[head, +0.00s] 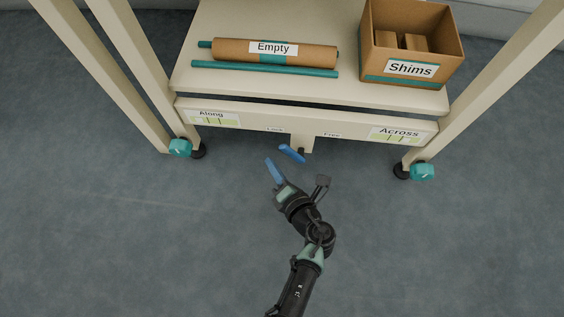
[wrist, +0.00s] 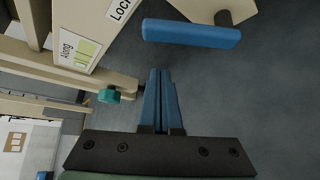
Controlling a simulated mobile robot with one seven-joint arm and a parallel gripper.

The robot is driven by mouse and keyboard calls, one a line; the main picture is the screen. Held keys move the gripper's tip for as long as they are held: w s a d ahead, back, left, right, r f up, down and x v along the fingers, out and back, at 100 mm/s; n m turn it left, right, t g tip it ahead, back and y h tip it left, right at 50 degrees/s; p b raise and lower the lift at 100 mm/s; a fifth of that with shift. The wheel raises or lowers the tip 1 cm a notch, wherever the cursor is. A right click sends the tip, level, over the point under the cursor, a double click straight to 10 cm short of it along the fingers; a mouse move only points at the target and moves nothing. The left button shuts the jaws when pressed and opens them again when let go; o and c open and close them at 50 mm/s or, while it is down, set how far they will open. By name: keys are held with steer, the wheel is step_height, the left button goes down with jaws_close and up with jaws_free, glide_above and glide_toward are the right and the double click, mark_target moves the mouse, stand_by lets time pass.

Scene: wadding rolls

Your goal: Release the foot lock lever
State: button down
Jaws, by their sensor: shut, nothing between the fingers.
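The foot lock lever is a blue bar (head: 291,154) below the front panel of the cream frame, under a short cream bracket (head: 297,142). Its free end points left, towards the side marked Lock; Free is printed to the right. In the wrist view the lever (wrist: 190,34) lies across the top, beside the LOCK label (wrist: 120,8). My gripper (head: 268,161) is just left of and nearer than the lever, in front of the panel. In the wrist view its blue fingers (wrist: 160,74) are together and empty, apart from the lever.
The frame's feet have teal knobs at left (head: 180,148) and right (head: 422,172). Its shelf (head: 350,91) holds a brown roll (head: 225,51) labelled Empty, a teal rod (head: 265,69) and a Shims box (head: 383,83). The carpet (head: 150,230) in front is clear.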

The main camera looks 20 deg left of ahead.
steer(key=shift+w+d+r+b, duration=0.4)
steer(key=shift+w+b, duration=0.15)
steer(key=shift+w, duration=0.05)
steer(key=shift+w+d+r+b, duration=0.35)
steer(key=shift+w+b, duration=0.2)
steer(key=shift+s+d+r+p, duration=0.1)
steer(key=shift+s+r+p, duration=0.1)
steer(key=shift+p, duration=0.3)
